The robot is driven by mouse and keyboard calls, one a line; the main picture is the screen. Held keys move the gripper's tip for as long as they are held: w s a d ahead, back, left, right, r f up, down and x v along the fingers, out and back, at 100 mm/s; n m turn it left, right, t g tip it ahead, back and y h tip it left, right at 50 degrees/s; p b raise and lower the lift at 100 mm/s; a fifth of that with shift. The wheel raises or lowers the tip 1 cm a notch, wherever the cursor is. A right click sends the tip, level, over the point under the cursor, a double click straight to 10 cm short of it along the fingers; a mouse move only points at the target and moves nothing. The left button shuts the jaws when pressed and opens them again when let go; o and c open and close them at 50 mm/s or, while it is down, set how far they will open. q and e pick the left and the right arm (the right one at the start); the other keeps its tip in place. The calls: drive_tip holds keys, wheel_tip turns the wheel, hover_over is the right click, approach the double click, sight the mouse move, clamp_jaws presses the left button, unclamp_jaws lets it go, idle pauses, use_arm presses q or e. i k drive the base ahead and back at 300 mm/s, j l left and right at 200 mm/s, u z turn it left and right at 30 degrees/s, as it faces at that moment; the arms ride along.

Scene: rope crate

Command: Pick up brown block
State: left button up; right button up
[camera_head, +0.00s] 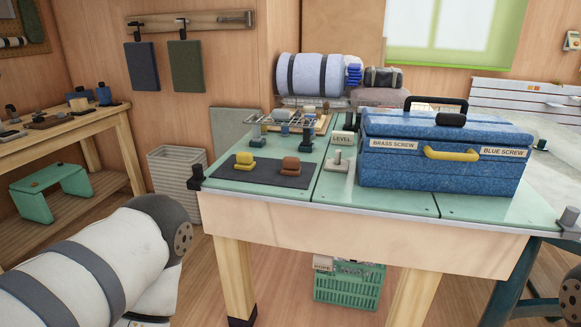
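The brown block (290,166) sits on a dark mat (262,172) on the left part of the green-topped workbench (335,200). It looks like a small stepped block with a narrower top. A yellow block (244,161) of similar shape sits to its left on the same mat, apart from it. Neither of my grippers is in view. Part of my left arm shows at the lower left, below and in front of the bench. A small part of my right arm shows at the lower right edge.
A blue toolbox (440,170) with a yellow handle fills the bench's right half. A rack (292,122) with small blocks stands behind the mat. A grey metal piece (337,160) stands between mat and toolbox. A green crate (347,288) is under the bench.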

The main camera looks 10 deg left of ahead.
sight(292, 166)
drive_tip(key=i+j+z, duration=0.25)
drive_tip(key=j, duration=0.25)
drive_tip(key=j+z, duration=0.25)
drive_tip(key=j, duration=0.25)
drive_tip(key=j+z, duration=0.3)
drive_tip(key=j, duration=0.25)
drive_tip(key=i, duration=0.05)
